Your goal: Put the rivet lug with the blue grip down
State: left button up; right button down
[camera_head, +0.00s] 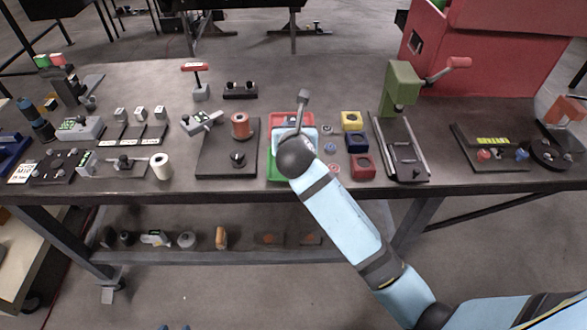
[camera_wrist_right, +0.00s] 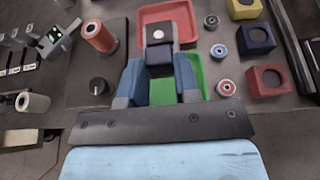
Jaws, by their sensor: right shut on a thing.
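My right gripper (camera_wrist_right: 160,62) is shut on the rivet lug, which shows a dark blue grip (camera_wrist_right: 160,55) and a grey end with a pale round spot (camera_wrist_right: 159,33). The lug is between the two blue-grey fingers. It is over the area where a red tray (camera_wrist_right: 168,13) and a green tray (camera_wrist_right: 196,69) meet; I cannot tell whether it touches either. In the head view my right arm hides the lug and much of the red tray (camera_head: 291,119) and green tray (camera_head: 276,168). My left gripper is not in view.
Small ringed discs (camera_wrist_right: 219,50) lie right of the trays. Yellow (camera_head: 352,120), blue (camera_head: 357,141) and red (camera_head: 362,166) holed blocks stand beyond them. A dark plate with a copper-coloured spool (camera_head: 240,126) is to the left. A green hand press (camera_head: 401,88) stands further right.

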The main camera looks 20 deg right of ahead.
notch_tip(320, 180, down, 14)
jog(key=shift+f+b, duration=0.1)
jog(key=shift+b, duration=0.25)
jog(key=shift+f, duration=0.2)
jog(key=c, duration=0.8)
grip_release()
jog(key=shift+c, duration=0.2)
